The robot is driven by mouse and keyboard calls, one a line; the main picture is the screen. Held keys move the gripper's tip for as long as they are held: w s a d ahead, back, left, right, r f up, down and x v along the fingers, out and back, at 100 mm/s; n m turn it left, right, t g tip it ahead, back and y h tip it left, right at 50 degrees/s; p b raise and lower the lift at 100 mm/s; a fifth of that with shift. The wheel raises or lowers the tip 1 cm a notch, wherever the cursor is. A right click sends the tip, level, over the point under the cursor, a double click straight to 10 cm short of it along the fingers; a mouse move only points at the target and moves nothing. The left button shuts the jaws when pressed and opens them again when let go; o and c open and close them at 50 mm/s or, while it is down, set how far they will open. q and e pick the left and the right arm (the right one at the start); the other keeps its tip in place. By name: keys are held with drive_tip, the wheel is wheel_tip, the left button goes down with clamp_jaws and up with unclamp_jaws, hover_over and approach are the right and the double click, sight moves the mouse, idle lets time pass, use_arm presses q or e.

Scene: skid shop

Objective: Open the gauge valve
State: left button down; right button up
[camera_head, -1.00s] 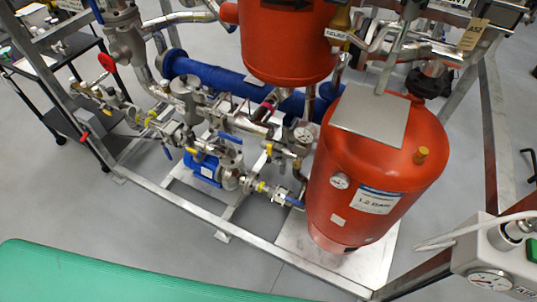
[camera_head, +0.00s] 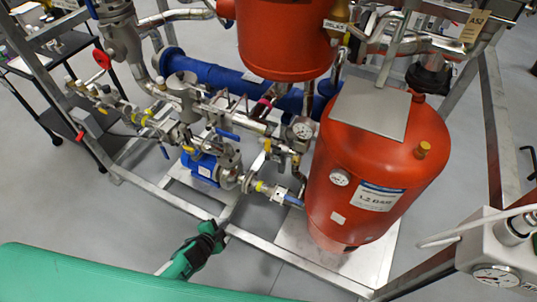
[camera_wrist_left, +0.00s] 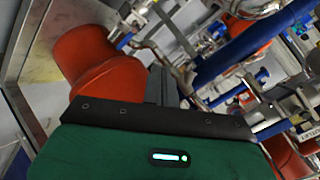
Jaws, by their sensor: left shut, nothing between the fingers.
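I cannot tell for certain which handle belongs to the gauge valve. My left gripper (camera_head: 231,207) is shut and empty, in front of the skid frame and below the blue pump, well apart from the gauge. Its dark fingers also show in the left wrist view (camera_wrist_left: 165,88), pointing toward the skid. My right gripper is not in view.
The front red tank (camera_head: 380,160) stands right of the gauge. The blue pump (camera_head: 203,167) and the metal skid rail (camera_head: 185,205) lie near my left gripper. A second gauge (camera_head: 495,275) is on a grey box at right. Floor in front of the rail is clear.

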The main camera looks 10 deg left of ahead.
use_arm(q)
drive_tip(key=w+d+r+m+t+h, duration=0.1)
drive_tip(key=w+d+r+m+h, duration=0.15)
drive_tip(key=r, duration=0.45)
drive_tip(key=w+d+r+m+t+h, duration=0.1)
drive_tip(key=w+d+r+m+t, duration=0.2)
drive_tip(key=r, duration=0.5)
drive_tip(key=m+h+b, duration=0.2)
drive_tip(key=m+h, duration=0.2)
drive_tip(key=m, duration=0.2)
approach(268, 153)
drive_tip(key=s+d+r, duration=0.4)
drive_tip(key=shift+w+f+g, duration=0.15)
drive_tip(key=shift+g, duration=0.15)
drive_tip(key=p+x, duration=0.3)
drive_tip(key=x, duration=0.7)
drive_tip(key=shift+w+d+p, duration=0.15)
drive_tip(key=shift+p, duration=0.15)
drive_tip(key=a, duration=0.3)
drive_tip(key=shift+w+a, duration=0.25)
drive_tip(key=shift+w, duration=0.1)
drive_tip(key=shift+a+p, duration=0.25)
drive_tip(key=shift+p, duration=0.05)
drive_tip(key=shift+w, duration=0.1)
